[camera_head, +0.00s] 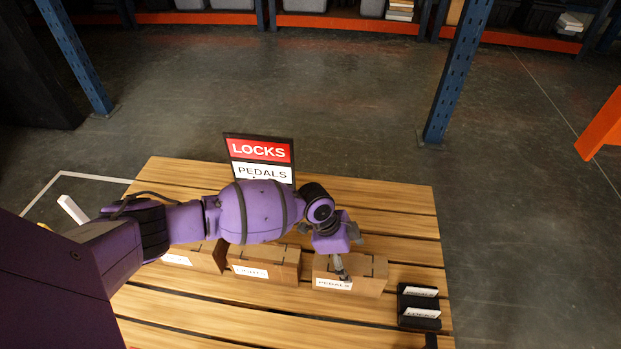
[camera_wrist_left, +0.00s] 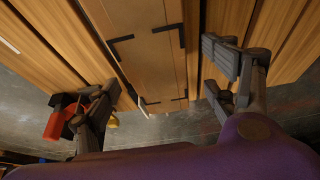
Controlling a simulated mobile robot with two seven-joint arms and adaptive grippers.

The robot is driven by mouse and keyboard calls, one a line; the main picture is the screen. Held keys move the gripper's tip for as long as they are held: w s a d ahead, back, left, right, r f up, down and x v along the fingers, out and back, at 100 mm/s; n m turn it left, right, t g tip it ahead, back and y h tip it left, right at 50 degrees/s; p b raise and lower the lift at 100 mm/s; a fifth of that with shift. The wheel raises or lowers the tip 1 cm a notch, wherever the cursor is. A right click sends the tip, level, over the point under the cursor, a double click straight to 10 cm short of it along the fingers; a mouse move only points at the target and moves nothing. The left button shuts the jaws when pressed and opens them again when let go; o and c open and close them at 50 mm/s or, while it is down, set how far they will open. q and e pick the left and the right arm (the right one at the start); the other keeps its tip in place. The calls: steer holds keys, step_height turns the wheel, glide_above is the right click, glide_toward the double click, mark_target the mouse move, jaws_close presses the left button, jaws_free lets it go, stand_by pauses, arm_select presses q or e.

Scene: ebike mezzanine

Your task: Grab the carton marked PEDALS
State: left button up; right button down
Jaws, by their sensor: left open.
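The carton marked PEDALS (camera_head: 362,284) is a brown box on the slatted wooden table, rightmost in a row of cartons, its white label facing the near side. My left gripper (camera_head: 341,268) is over this carton in the head view, pointing down, and partly covers its top. In the left wrist view the open fingers (camera_wrist_left: 160,75) are spread on either side of a brown carton top (camera_wrist_left: 150,52) with black corner marks. I cannot tell whether the fingers touch it. My right gripper is not in view.
A second labelled carton (camera_head: 262,265) and a third (camera_head: 208,258) stand to the left. A LOCKS and PEDALS sign (camera_head: 260,152) stands behind my arm. A black card holder (camera_head: 419,307) is to the right. Blue posts (camera_head: 455,80) rise beyond the table (camera_head: 405,199).

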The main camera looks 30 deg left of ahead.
mark_target(352, 262)
arm_select(q)
steer(key=b+x, duration=0.1)
steer(key=x, duration=0.2)
steer(key=shift+w+d, duration=0.2)
steer(key=b+x, duration=0.1)
steer(key=x, duration=0.1)
steer(key=b+x, duration=0.1)
steer(key=shift+s+d+f+b, duration=0.1)
steer(key=shift+s+f+b, duration=0.05)
steer(key=shift+f+b, duration=0.25)
steer(key=shift+d+f, duration=0.15)
steer(key=shift+f, duration=0.15)
steer(key=shift+r, duration=0.15)
steer(key=shift+c, duration=0.5)
steer(key=c, duration=1.7)
jaws_close()
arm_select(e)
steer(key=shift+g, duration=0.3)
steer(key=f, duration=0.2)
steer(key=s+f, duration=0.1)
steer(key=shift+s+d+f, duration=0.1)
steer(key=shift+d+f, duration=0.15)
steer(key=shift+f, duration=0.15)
